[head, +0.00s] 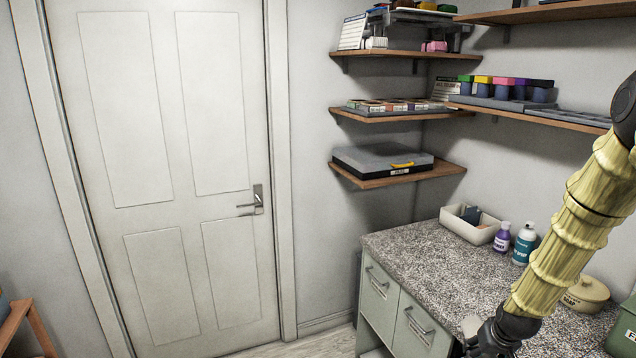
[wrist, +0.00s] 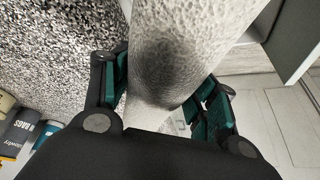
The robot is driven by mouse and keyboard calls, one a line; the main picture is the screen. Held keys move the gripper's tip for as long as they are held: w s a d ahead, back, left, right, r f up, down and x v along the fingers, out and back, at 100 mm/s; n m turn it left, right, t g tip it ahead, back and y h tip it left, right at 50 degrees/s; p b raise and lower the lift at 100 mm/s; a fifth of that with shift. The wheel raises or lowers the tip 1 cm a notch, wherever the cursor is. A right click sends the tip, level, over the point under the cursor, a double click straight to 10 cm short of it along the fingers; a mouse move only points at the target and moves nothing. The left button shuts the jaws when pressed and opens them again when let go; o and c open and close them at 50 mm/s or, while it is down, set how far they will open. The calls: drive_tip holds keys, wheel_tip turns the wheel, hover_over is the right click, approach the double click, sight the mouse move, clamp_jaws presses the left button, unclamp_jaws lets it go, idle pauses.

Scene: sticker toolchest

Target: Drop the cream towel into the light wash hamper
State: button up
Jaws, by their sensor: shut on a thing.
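The cream towel (wrist: 195,50) is a pale, textured roll that runs between my gripper's fingers in the wrist view. My gripper (wrist: 163,95) is shut on it, one dark green-padded finger on each side. In the head view my gripper (head: 484,342) is at the bottom edge, by the front of the counter, and a small pale part of the towel (head: 470,325) shows beside it. The rest of the towel is hidden or out of frame. No light wash hamper can be made out in either view.
A speckled counter (head: 420,255) with drawers below stands at the right. Loaded shelves (head: 395,178) hang above. A closed door (head: 165,180) is at left.

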drive_tip(key=o, duration=0.8)
drive_tip(key=shift+w, duration=0.1)
drive_tip(key=shift+c, duration=0.2)
drive_tip(key=o, duration=0.4)
drive_tip(key=shift+o, duration=0.2)
drive_tip(key=shift+v, duration=6.05)
drive_tip(key=shift+f, duration=0.1)
